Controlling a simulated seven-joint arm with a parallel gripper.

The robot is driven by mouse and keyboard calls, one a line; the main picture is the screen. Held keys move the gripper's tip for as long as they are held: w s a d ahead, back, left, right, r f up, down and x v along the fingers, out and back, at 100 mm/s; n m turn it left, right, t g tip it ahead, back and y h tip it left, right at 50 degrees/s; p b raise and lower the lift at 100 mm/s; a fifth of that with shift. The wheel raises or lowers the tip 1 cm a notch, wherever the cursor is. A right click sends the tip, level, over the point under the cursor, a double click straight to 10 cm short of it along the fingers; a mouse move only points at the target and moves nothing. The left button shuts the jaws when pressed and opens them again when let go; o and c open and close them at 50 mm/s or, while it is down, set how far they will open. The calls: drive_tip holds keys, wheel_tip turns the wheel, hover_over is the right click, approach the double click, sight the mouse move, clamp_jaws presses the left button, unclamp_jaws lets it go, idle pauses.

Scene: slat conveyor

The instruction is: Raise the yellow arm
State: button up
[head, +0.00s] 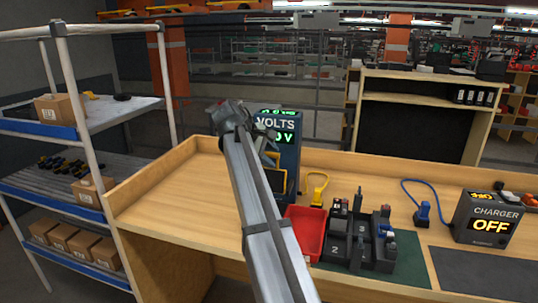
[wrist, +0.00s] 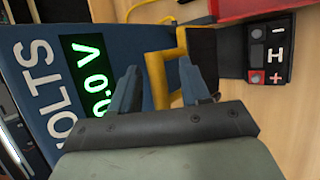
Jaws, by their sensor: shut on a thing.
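The yellow arm (wrist: 160,78) is a bar on the front of the blue voltage meter (wrist: 40,52). In the wrist view it runs between the two fingers of my gripper (wrist: 158,69), which is shut on it. The meter (head: 287,124) reads 0.0 V in green in the wrist view. In the head view the meter stands on the bench, and my own arm link hides part of its front and most of the yellow arm (head: 271,158).
A red tray (head: 305,228), a yellow loop (head: 317,188) and a black rack (head: 352,240) stand right of the meter. A charger (head: 488,218) reading OFF is farther right. A battery (wrist: 268,48) is near the gripper in the wrist view. The bench (head: 165,190) is clear at left.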

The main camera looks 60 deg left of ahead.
drive_tip(key=shift+w+a, duration=0.2)
drive_tip(key=shift+w, duration=0.25)
drive_tip(key=shift+s+r, duration=0.1)
drive_tip(key=shift+r, duration=0.05)
drive_tip(key=v, duration=1.4)
drive_tip(key=shift+s+d+f, duration=0.2)
drive_tip(key=shift+s+f, duration=0.05)
